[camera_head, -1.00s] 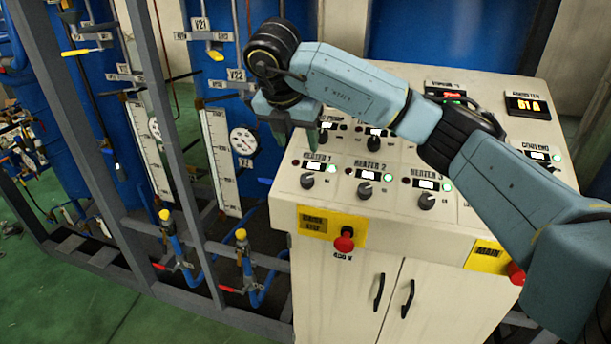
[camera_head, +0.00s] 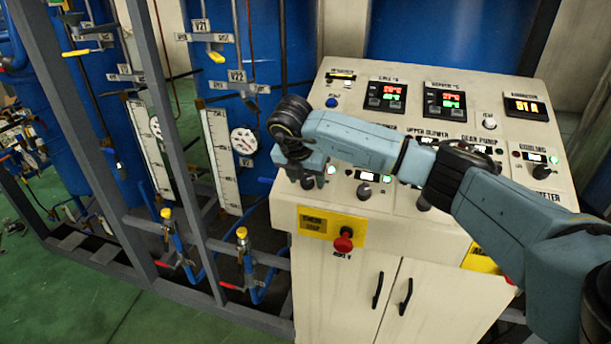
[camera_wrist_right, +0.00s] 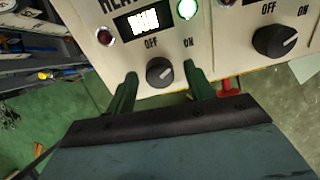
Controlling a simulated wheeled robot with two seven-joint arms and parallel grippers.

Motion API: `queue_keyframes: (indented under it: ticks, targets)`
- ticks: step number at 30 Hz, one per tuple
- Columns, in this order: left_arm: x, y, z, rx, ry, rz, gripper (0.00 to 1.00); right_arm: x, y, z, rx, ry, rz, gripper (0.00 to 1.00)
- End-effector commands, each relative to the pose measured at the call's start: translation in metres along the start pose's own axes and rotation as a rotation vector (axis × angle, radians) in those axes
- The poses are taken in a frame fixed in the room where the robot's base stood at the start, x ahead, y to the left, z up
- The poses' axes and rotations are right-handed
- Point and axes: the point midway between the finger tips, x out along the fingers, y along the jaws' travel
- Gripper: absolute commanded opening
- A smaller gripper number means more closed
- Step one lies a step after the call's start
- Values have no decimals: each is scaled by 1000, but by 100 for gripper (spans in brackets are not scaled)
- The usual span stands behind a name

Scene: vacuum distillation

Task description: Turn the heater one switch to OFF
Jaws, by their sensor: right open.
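The heater one switch (camera_wrist_right: 159,72) is a round black knob between OFF and ON labels in the right wrist view. Its pointer seems to lean toward ON. The green lamp (camera_wrist_right: 187,9) above ON is lit, and the red lamp (camera_wrist_right: 105,37) is dark. My right gripper (camera_wrist_right: 160,71) is open, with one green finger on each side of the knob. Whether the fingers touch it cannot be told. In the head view the right gripper (camera_head: 306,180) covers most of this switch. My left gripper is not in view.
The heater two knob (camera_head: 364,191) is close on the right. A red emergency button (camera_head: 343,242) on a yellow plate sits below on the cabinet (camera_head: 340,288). Pipe frames, blue tanks and a pressure gauge (camera_head: 243,141) stand at the left.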

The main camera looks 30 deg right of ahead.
Motion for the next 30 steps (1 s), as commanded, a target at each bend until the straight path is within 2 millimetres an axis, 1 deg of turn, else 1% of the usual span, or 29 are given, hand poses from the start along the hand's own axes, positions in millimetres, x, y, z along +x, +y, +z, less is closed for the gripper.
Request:
queue_keyframes:
  ticks: [4,14,23,30]
  targets:
    - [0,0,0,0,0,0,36,0,0,0,-1,0,0,52]
    - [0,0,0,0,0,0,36,0,0,0,-1,0,0,9]
    - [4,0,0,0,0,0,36,0,0,0,-36,-1,1,9]
    - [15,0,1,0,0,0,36,1,0,0,-169,-8,4,9]
